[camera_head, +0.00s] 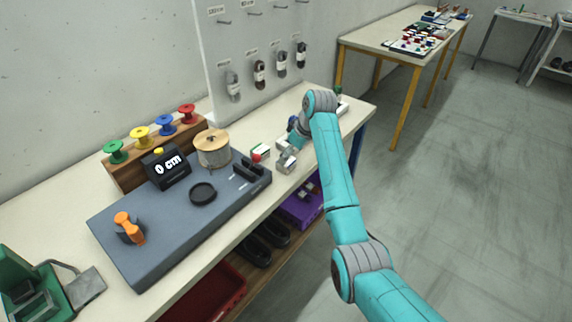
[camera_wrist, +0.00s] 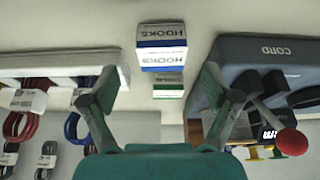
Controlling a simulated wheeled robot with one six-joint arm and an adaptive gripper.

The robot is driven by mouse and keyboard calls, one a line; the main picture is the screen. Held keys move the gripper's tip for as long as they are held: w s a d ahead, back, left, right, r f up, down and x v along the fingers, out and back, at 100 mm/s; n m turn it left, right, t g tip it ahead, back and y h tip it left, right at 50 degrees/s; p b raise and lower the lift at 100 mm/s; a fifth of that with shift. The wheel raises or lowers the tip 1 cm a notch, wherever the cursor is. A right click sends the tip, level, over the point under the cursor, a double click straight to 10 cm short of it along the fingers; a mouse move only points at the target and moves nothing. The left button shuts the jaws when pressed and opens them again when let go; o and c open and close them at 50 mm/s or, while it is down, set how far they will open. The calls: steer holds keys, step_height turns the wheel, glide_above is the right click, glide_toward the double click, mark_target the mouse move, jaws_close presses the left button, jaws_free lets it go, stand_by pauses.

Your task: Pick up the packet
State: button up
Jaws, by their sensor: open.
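A white packet with a blue band, printed HOOKS (camera_wrist: 161,48), stands on the bench and shows between my fingers in the wrist view. In the head view this packet (camera_head: 286,164) is near the bench's front edge. A second packet with a green band (camera_wrist: 168,88) stands just behind it, nearer the wall, and also shows in the head view (camera_head: 261,151). My gripper (camera_wrist: 160,88) is open, with a finger on each side and nothing held. In the head view my gripper (camera_head: 291,152) is close to the blue-banded packet; contact cannot be told.
A grey cord machine (camera_head: 150,232) with a red-knobbed lever (camera_wrist: 291,141) stands beside the packets. A white rack with red and blue laces (camera_wrist: 60,64) is on the other side. Laces hang on the pegboard (camera_head: 250,45). A purple bin (camera_head: 302,208) is below the bench.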

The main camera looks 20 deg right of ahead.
steer(key=x, duration=0.4)
steer(key=shift+w+a+f, duration=0.1)
steer(key=shift+a+f, duration=0.1)
steer(key=shift+f, duration=0.15)
steer(key=c, duration=1.3)
